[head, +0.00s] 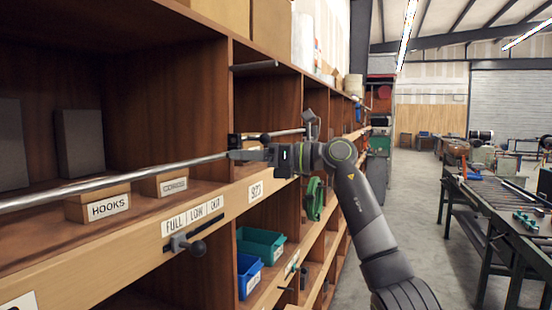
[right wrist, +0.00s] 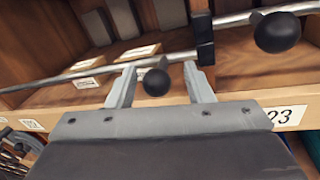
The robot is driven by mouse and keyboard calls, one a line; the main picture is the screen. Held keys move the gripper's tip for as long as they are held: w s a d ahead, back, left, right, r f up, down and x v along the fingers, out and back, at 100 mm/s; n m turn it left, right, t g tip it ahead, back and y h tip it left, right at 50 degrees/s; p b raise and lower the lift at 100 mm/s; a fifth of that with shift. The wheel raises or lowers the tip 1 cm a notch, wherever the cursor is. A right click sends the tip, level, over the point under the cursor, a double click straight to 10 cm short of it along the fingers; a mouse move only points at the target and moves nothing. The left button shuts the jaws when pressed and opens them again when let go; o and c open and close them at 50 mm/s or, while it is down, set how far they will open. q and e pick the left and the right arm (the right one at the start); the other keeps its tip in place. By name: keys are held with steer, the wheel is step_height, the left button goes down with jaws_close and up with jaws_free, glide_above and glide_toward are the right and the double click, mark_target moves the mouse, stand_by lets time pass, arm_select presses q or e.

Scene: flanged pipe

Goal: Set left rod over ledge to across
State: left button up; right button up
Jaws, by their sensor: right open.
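The left rod (head: 120,179) is a long grey metal bar running across the front of the shelf bay, just above the wooden ledge (head: 130,232); it also crosses the right wrist view (right wrist: 110,69). A black ball knob (right wrist: 157,82) on a short stem hangs from it near its right end, close to a black bracket (right wrist: 204,40). My right gripper (head: 239,154) is at that end of the rod. In the right wrist view its fingers (right wrist: 158,70) are apart, with the knob between them; I cannot tell whether they touch it. My left gripper is not in view.
Beyond the bracket, another rod (head: 290,132) has its own black knob (right wrist: 277,32). A lever with a ball (head: 198,248) sticks out below the FULL, LOW, OUT labels. The aisle (head: 430,230) at right is clear.

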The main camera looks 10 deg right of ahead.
steer(key=b+v, duration=0.6)
steer(key=v, duration=1.1)
steer(key=shift+w+d, duration=0.1)
steer(key=shift+d, duration=0.05)
